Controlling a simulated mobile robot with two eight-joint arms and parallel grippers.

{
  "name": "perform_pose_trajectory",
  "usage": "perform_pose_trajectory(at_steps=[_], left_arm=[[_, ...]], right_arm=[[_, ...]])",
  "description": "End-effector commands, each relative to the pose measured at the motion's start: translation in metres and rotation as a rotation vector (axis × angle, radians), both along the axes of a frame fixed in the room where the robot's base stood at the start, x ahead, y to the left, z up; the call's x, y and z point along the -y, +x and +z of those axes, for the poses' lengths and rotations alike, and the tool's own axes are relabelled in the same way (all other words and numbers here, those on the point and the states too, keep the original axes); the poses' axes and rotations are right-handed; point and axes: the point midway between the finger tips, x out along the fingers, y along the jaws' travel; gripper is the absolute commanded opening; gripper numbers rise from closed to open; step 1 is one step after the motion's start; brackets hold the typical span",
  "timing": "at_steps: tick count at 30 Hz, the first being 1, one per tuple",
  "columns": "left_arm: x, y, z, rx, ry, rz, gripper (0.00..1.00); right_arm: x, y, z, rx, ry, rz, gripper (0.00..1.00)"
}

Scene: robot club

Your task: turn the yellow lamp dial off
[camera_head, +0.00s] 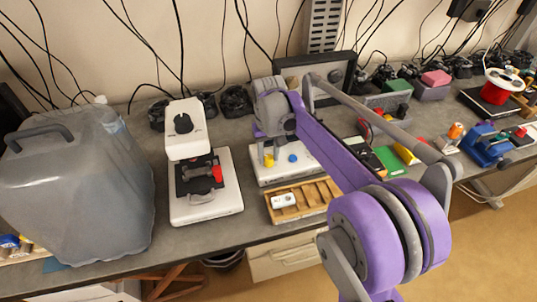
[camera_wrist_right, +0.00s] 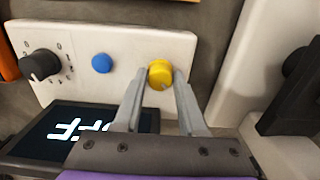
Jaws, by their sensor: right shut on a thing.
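The yellow lamp dial (camera_wrist_right: 160,74) sits on a white panel (camera_wrist_right: 110,45), beside a blue button (camera_wrist_right: 102,63) and a black knob (camera_wrist_right: 41,65) with a numbered scale. A dark display (camera_wrist_right: 80,128) next to the panel shows lit letters that look like "OFF", partly covered by my gripper. My right gripper (camera_wrist_right: 160,85) is shut on the yellow dial, with one finger on each side. In the head view, the yellow dial (camera_head: 268,160) and blue button (camera_head: 292,158) show on the white unit, and my purple right arm hides part of it. My left gripper is not in view.
A white microscope-like device (camera_head: 205,185) stands left of the panel. A wooden tray (camera_head: 318,194) with a small white item lies in front of it. A large grey translucent container (camera_head: 80,190) fills the left of the bench. Green and yellow items and a blue vise (camera_head: 487,145) are to the right.

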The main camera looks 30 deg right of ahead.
Motion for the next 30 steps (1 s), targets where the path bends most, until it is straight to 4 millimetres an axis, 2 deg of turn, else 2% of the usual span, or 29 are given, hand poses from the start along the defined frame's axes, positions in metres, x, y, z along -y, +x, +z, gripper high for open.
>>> perform_pose_trajectory(at_steps=[13, 14, 18, 26, 30], left_arm=[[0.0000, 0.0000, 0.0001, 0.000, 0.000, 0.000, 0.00], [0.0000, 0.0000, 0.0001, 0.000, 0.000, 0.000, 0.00], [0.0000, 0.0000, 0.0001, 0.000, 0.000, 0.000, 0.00], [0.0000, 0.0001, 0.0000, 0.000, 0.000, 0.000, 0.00], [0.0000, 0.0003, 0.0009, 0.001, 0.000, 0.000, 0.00]], right_arm=[[0.0002, 0.0003, 0.0004, 0.001, 0.000, 0.009, 0.00], [0.0002, 0.0003, 0.0004, 0.001, 0.000, 0.009, 0.46], [0.0001, 0.0002, 0.0003, 0.001, 0.000, 0.008, 0.70], [0.0000, 0.0001, 0.0003, 0.000, 0.000, 0.008, 0.70], [0.0000, 0.0001, 0.0086, 0.000, 0.000, 0.008, 0.70]])
